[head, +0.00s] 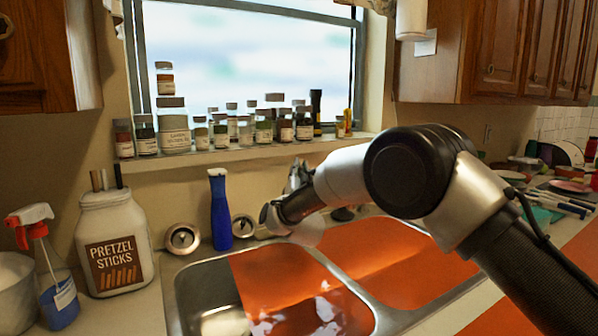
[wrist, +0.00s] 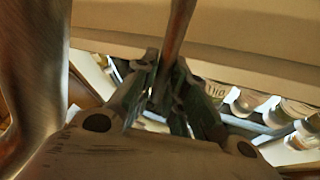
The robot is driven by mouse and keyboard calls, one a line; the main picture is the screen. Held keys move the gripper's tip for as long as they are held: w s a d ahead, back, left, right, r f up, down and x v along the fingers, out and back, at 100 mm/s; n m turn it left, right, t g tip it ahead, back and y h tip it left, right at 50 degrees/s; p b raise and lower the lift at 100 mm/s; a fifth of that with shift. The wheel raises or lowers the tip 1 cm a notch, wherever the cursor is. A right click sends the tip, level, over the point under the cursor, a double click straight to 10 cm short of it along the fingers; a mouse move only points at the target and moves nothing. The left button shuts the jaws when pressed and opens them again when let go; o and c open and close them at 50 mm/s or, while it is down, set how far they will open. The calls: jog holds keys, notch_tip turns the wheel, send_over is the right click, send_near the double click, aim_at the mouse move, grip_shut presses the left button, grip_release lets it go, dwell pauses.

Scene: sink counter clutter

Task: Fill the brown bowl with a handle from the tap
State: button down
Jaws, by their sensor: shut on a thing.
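My gripper (head: 298,178) is at the back of the sink, just below the window sill and mostly masked by my own arm. In the wrist view my gripper (wrist: 172,85) is shut on a thin brown bar (wrist: 177,28). I cannot tell from these views whether this bar is the bowl's handle or part of the tap. A large shiny brownish curved surface (wrist: 32,75) fills the left side of the wrist view, too close to name. No whole brown bowl shows in the head view. The tap is not clearly seen. The double sink (head: 202,285) lies below.
Several spice jars (head: 173,125) stand on the window sill close to my gripper. A blue bottle (head: 220,210) stands behind the sink. A pretzel jar (head: 113,245) and a spray bottle (head: 60,290) stand at left. Dishes clutter the right counter.

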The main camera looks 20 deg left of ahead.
jog(key=shift+w+a+r, duration=0.1)
jog(key=shift+r, duration=0.1)
jog(key=shift+w+a+r+n+g, duration=0.15)
jog(key=shift+a+n+g, duration=0.2)
jog(key=shift+n+g, duration=0.4)
jog(key=c, duration=1.5)
grip_release()
jog(key=shift+o, duration=0.2)
